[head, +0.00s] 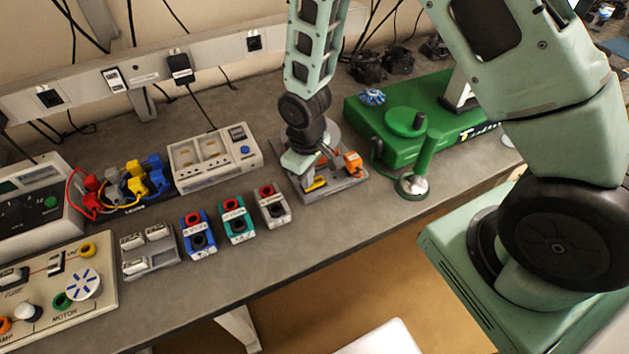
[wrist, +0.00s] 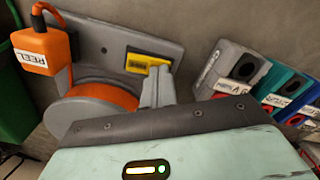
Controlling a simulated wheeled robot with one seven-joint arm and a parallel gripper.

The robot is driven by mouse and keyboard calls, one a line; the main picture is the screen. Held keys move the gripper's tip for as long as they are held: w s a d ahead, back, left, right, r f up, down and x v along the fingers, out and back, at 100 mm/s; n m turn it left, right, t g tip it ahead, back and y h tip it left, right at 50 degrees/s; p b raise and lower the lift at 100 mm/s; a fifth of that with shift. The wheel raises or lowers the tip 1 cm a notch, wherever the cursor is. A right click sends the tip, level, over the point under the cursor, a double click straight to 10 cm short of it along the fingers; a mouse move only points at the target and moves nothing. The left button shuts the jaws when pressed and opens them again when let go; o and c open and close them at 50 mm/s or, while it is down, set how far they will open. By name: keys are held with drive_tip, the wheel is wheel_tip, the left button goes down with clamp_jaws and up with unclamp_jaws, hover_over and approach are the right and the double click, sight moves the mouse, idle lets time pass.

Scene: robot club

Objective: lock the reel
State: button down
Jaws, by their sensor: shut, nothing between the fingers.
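The reel (wrist: 108,92), a grey spool wound with orange cord, sits on a grey base plate (wrist: 97,30). In the head view the base plate (head: 345,184) stands on the bench, mostly under my arm. A yellow slider (wrist: 146,64) lies in a dark slot on the plate, beside the reel; it also shows in the head view (head: 314,184). An orange box marked REEL (wrist: 32,48) is at the plate's left end in the wrist view. My gripper (wrist: 158,75) is shut and empty, its fingertips at the slider's right end. I cannot tell whether they touch.
Grey, teal and blue button boxes (head: 236,221) stand left of the plate. A green machine with a crank (head: 400,122) stands close on its right. A white meter box (head: 214,158) is behind left. The bench's front edge runs close by.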

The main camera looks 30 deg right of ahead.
wheel_tip(320, 180, up, 7)
drive_tip(key=p, duration=0.5)
idle(0.3)
idle(0.5)
drive_tip(key=s+a+r+b, duration=0.2)
drive_tip(key=s+r+b, duration=0.1)
drive_tip(key=s, duration=0.3)
drive_tip(key=s+a+r+n+b, duration=0.1)
drive_tip(key=s+a+r+b, duration=0.1)
drive_tip(key=s+r+b, duration=0.2)
drive_tip(key=s+a+r+b, duration=0.2)
drive_tip(key=s+r+b, duration=0.1)
drive_tip(key=s, duration=0.7)
drive_tip(key=shift+a+r+n+y, duration=0.15)
drive_tip(key=shift+r+n+y, duration=0.15)
drive_tip(key=shift+r+n, duration=0.15)
